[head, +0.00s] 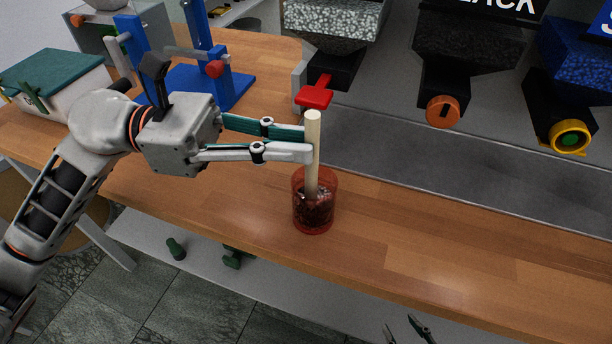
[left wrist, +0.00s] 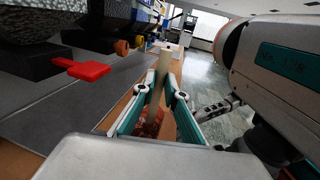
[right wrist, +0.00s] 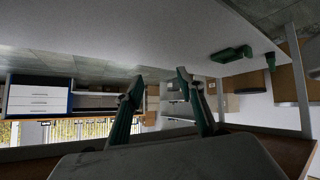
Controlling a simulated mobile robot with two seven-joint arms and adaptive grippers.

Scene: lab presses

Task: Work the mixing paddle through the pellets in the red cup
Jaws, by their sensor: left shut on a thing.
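The mixing paddle (head: 313,130) is a pale wooden rod, nearly upright. Its lower end is inside the see-through red cup (head: 300,222), among dark and light pellets (head: 320,210). The end in the pellets is hidden. My left gripper (head: 308,143) is shut on the paddle's upper part, above the cup's rim. The paddle (left wrist: 160,70) also shows between the fingers in the left wrist view, with the cup (left wrist: 152,122) below. My right gripper (right wrist: 158,82) has its fingers apart and empty. In the head view its fingertips (head: 405,330) show low at the bottom edge, beyond the table's front.
The wooden table (head: 440,240) is clear right of the cup. Behind it are hoppers with a red lever (head: 315,94), an orange knob (head: 443,112) and a yellow-ringed knob (head: 570,136). A blue press (head: 200,85) and a green-lidded box (head: 55,75) stand left.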

